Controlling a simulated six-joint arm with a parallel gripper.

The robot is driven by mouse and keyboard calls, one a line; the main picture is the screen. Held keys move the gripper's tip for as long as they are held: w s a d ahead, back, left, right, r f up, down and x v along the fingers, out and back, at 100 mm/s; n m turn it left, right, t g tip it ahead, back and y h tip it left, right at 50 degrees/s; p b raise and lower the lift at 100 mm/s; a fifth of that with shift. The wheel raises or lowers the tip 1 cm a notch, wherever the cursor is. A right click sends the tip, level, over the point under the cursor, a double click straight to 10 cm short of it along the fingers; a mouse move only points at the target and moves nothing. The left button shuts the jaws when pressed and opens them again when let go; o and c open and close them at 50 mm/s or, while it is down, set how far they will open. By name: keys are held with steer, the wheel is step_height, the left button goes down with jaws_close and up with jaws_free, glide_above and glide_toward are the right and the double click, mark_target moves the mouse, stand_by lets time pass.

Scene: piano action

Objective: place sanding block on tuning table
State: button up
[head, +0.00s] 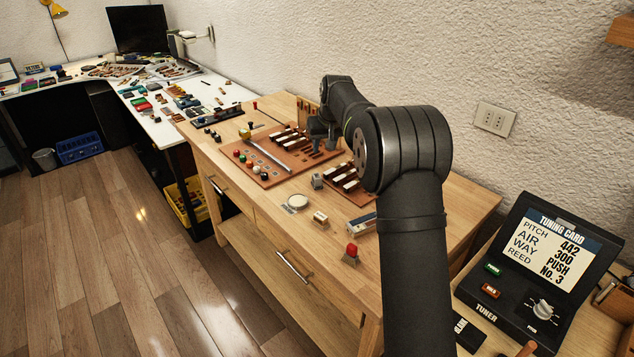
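I cannot tell for sure which object is the sanding block. Candidates on the wooden workbench (255,210) are a small tan-and-white block (320,218) near the front and a small grey block (317,181) behind it. The table with the tuner (528,276) and its tuning card screen stands at the lower right; this is probably the tuning table (597,324). My gripper (322,142) points down over the back of the reddish-brown board on the workbench. Its fingertips are small and partly dark, so whether it is open or holds anything is unclear.
The reddish-brown board (258,180) carries key-like pieces, coloured knobs and a metal rod. A round white dial (298,201), a red-topped piece (351,253) and a blue-silver item (363,223) lie nearby. My arm hides part of the bench's right side. A cluttered white desk (215,93) stands behind.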

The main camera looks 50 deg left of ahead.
mark_target(317, 176)
steer(key=x, duration=1.7)
steer(key=shift+s+f, duration=0.1)
steer(key=shift+f, duration=0.05)
steer(key=shift+n, duration=0.3)
steer(key=shift+c, duration=0.4)
jaws_close()
